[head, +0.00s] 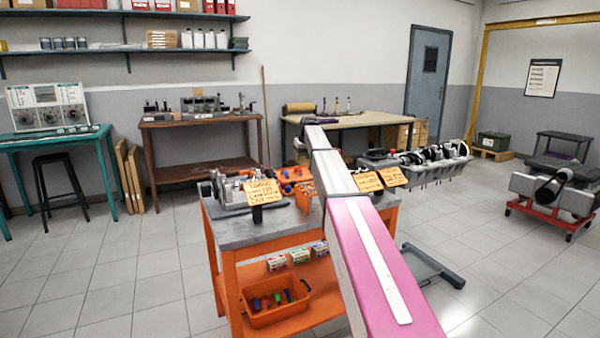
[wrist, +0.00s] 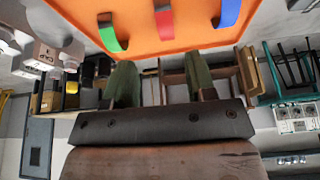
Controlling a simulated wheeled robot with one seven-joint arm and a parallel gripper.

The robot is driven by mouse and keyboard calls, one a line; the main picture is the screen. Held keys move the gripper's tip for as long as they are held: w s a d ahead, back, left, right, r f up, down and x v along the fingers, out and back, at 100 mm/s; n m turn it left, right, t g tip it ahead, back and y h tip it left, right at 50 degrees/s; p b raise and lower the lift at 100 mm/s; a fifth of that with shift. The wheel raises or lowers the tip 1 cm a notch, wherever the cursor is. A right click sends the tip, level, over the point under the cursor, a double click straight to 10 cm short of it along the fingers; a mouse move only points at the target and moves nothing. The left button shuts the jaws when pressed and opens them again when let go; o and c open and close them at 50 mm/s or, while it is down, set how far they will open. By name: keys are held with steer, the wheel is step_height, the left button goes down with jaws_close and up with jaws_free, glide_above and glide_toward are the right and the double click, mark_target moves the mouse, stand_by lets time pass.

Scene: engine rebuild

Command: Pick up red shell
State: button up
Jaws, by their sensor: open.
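In the wrist view a red shell (wrist: 164,20), a curved strip, stands on an orange surface (wrist: 140,10) between a green shell (wrist: 110,32) and a blue shell (wrist: 230,12). My gripper (wrist: 160,82) is open. Its two dark green fingers are spread, with nothing between them, and the red shell appears beyond the gap, apart from the tips.
The orange workbench (head: 230,235) carries a metal assembly (head: 235,190) and orange note cards (head: 265,191). A bin (head: 275,312) of small coloured parts sits on its lower shelf. A row of engine parts (head: 430,157) lies to the right.

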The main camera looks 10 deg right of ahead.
mark_target(301, 171)
steer(key=x, duration=0.3)
steer(key=shift+w+a+f, duration=0.1)
steer(key=x, duration=0.4)
steer(key=shift+w+a, duration=0.35)
steer(key=shift+a, duration=0.1)
steer(key=shift+w+f, duration=0.15)
steer(key=shift+f, duration=0.25)
jaws_close()
